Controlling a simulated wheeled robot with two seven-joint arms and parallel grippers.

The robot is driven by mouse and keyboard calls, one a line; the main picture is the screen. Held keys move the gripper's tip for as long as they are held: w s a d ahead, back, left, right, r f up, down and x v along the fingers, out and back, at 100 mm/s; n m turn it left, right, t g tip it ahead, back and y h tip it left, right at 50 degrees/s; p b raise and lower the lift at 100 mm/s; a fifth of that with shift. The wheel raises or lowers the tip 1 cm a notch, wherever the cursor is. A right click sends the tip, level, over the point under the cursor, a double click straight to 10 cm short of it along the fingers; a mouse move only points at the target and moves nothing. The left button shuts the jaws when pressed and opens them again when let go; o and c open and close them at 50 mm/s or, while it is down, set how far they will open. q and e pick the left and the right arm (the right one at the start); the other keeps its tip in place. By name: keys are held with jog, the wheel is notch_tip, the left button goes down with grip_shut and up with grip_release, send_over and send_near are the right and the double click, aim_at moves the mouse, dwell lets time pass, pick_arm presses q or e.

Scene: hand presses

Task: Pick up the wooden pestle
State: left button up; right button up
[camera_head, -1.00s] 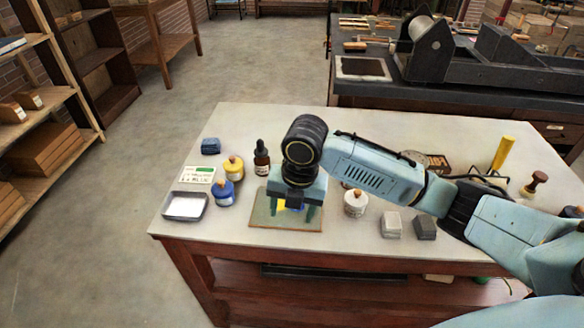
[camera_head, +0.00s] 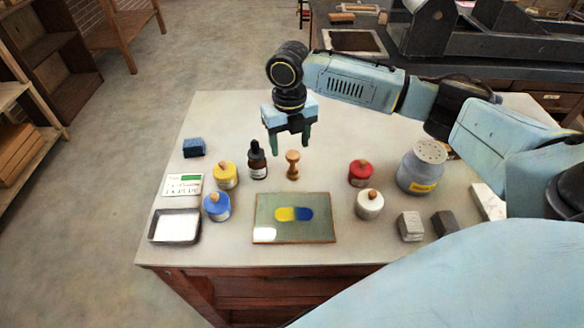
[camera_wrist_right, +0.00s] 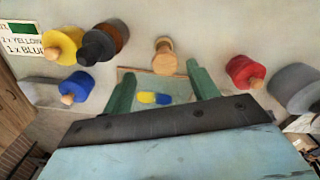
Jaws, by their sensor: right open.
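The wooden pestle (camera_head: 292,164) stands upright on the pale table, behind the glass plate (camera_head: 322,231) and right of the dark dropper bottle (camera_head: 257,161). My right gripper (camera_head: 289,141) is open and empty, its green fingers pointing down just above and behind the pestle in the head view. In the right wrist view the pestle (camera_wrist_right: 163,58) lies between the lines of the two fingers (camera_wrist_right: 160,75), beyond their tips and apart from them. The plate carries a yellow and a blue patch touching each other. My left gripper is not in view.
Yellow (camera_head: 225,176) and blue (camera_head: 216,206) jars stand left of the plate, near a label card (camera_head: 183,186) and a tray (camera_head: 175,227). Red (camera_head: 361,174) and white (camera_head: 369,206) jars and a grey shaker (camera_head: 423,170) stand right. The table behind the pestle is clear.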

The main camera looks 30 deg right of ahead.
aim_at(293, 154)
jog(key=shift+f, duration=0.55)
jog(key=shift+d+f, duration=0.1)
jog(key=shift+f, duration=0.7)
jog(key=f, duration=0.2)
jog(key=f+b, duration=0.1)
jog(key=shift+s+d+f, duration=0.2)
jog(key=shift+d+f, duration=0.05)
jog(key=shift+f, duration=0.3)
jog(key=shift+c, duration=0.9)
jog(key=c, duration=0.7)
jog(key=shift+c, duration=0.9)
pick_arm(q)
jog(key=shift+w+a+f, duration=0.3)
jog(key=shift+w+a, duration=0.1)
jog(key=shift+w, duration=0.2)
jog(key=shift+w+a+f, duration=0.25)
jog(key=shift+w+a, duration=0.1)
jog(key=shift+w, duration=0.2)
pick_arm(e)
jog(key=shift+r, duration=0.1)
